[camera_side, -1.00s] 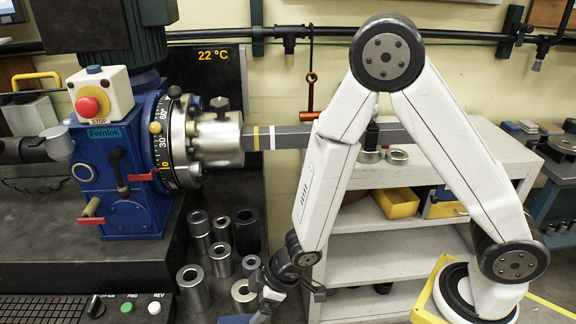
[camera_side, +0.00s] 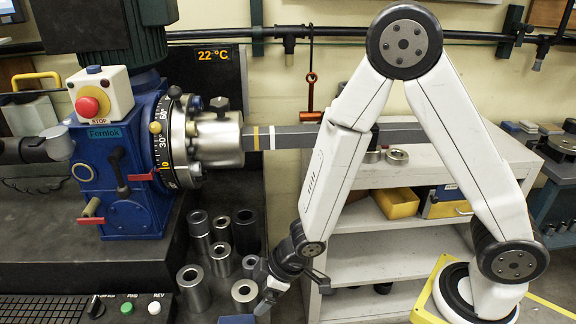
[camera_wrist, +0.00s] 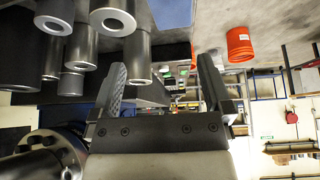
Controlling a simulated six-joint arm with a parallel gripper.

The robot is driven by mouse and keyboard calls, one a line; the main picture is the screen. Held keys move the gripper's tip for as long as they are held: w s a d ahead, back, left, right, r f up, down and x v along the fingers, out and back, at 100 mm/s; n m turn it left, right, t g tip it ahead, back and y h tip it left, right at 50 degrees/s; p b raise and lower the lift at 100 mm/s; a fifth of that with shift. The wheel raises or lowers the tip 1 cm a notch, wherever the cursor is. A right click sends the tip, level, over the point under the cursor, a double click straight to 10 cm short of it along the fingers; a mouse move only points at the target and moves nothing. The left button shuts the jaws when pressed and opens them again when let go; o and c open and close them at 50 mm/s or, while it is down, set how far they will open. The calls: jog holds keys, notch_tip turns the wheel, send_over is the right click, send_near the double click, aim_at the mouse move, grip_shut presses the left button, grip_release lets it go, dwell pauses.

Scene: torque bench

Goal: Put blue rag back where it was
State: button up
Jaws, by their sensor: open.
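A blue patch, which looks like the blue rag (camera_side: 237,320), shows at the bottom edge of the side view, mostly cut off by the frame. A blue surface also shows at the top edge of the wrist view (camera_wrist: 174,12). My gripper (camera_side: 268,290) is above and to the right of the rag, apart from it, with the fingers pointing down. In the wrist view my gripper (camera_wrist: 162,70) has its two fingers wide apart with nothing between them.
Several metal sockets (camera_side: 221,258) stand upright on the dark bench, close to the left of my gripper. The blue torque machine (camera_side: 130,180) stands farther left, with a grey bar (camera_side: 300,137) reaching right from its chuck. A grey shelf cart (camera_side: 400,240) stands behind my arm.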

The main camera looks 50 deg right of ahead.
jog(key=s+d+r+m+g+h, duration=0.1)
jog(key=d+r+m, duration=0.3)
jog(key=d, duration=0.4)
jog(key=s+d+r+m+h, duration=0.2)
jog(key=s+d+r+m, duration=0.2)
jog(key=d+r, duration=0.2)
jog(key=shift+s+d+r+g+h, duration=0.35)
jog(key=shift+d+r+g+h, duration=0.05)
jog(key=shift+d, duration=0.55)
